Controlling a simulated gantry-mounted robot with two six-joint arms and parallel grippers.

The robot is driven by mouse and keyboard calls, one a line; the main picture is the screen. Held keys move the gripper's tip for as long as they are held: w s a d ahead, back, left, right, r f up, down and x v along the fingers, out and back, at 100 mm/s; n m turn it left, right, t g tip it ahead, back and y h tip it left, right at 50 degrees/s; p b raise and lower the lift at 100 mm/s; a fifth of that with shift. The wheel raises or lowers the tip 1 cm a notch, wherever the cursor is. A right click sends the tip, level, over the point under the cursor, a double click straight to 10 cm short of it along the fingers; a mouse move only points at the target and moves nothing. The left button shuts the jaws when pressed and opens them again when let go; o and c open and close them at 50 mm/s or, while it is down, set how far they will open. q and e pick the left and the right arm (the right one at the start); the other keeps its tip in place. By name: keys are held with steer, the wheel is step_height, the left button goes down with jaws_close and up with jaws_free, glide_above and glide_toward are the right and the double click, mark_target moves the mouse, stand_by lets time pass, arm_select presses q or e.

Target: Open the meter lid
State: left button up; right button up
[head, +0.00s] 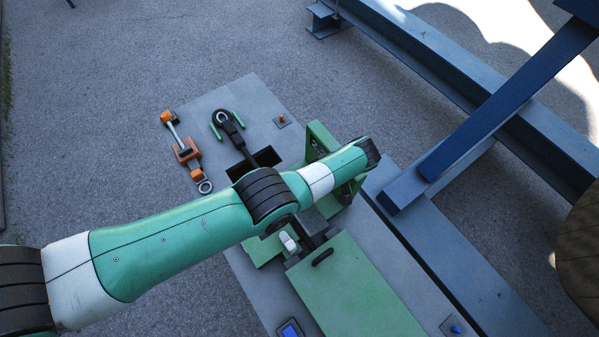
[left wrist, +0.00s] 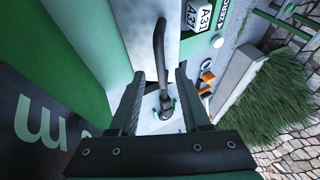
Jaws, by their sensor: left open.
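A flat green panel (head: 345,290) with a small dark handle (head: 322,257) lies at the lower middle of the head view. I cannot tell for sure whether it is the meter lid. My left arm crosses the head view above the green equipment and hides part of it, including my left gripper. In the left wrist view my left gripper (left wrist: 158,92) is open, with two dark fingers apart. A black curved cable-like piece (left wrist: 159,50) shows between and beyond the fingers. I cannot tell whether the fingers touch anything. My right gripper is not in view.
Blue steel beams (head: 430,60) run along the right. White A31 labels (left wrist: 205,16) show in the left wrist view. Pavement at left is clear.

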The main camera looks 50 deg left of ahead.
arm_select(q)
steer(key=b+v, duration=0.5)
steer(key=v, duration=0.4)
